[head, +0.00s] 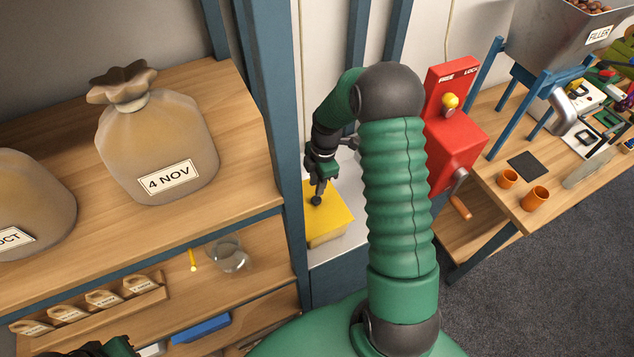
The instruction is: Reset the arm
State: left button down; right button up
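My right arm, green with dark joints, rises through the middle of the head view and bends down at its far end. Its dark gripper (318,195) points down over a yellow block (328,218) on a pale surface behind the shelf post. I cannot tell whether the gripper touches the block, or whether its fingers are open or shut. Part of my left arm, dark and green, shows at the bottom left edge; its gripper (85,350) is mostly cut off and its fingers cannot be made out.
A tied sack labelled 4 NOV (160,145) and another sack (30,205) stand on the wooden shelf at left. Below are a glass bowl (230,257) and a rack of small bags (90,305). A blue post (270,110), a red crank machine (455,130) and a filler hopper (560,35) flank my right arm.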

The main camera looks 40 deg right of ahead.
aim_at(316, 199)
grip_shut()
jog(key=shift+f, duration=0.15)
dwell(0.9)
jog(key=shift+f+b, duration=1.8)
jog(key=shift+f, duration=0.8)
jog(key=shift+r, duration=0.2)
notch_tip(316, 199, up, 7)
jog(key=p, duration=0.6)
jog(key=shift+f, duration=0.2)
